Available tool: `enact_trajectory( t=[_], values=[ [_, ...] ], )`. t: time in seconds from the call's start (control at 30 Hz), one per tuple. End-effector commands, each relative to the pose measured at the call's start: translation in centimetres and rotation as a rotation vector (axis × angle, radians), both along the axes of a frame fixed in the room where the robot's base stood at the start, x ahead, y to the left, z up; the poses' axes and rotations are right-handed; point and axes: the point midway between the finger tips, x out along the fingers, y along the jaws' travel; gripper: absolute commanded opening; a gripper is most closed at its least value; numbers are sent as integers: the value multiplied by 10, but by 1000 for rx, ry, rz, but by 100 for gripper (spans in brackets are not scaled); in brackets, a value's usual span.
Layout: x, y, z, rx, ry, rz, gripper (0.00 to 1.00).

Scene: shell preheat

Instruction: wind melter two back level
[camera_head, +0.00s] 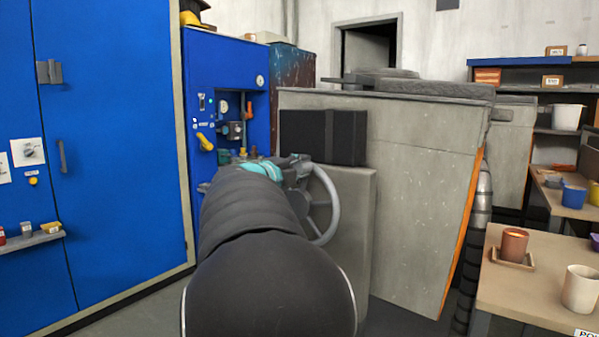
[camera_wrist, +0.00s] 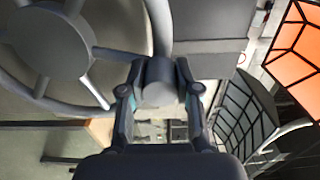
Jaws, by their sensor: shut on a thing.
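A grey handwheel (camera_head: 334,208) stands upright at the front of a large grey housing (camera_head: 415,170) in the head view. The housing sits tilted, its right side slanting and edged in orange. My gripper (camera_head: 291,165) is at the wheel's upper left, partly hidden by my arm. In the wrist view my gripper (camera_wrist: 158,88) is shut on the wheel's round handle (camera_wrist: 160,80), with a finger on either side. The wheel's hub (camera_wrist: 48,40) and spokes show at the left. I see no label telling which melter this is.
A blue cabinet (camera_head: 110,140) and a blue control panel (camera_head: 222,65) stand at the left. A dark ribbed hose (camera_head: 480,220) runs beside the housing.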

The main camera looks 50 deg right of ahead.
Motion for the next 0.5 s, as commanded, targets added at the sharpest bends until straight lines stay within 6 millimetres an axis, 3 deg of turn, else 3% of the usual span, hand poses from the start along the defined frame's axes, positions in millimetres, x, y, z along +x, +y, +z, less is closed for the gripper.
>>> enact_trajectory(
  t=[0.5],
  values=[
    [6,2,4,-5,37,3,0]
  ],
)
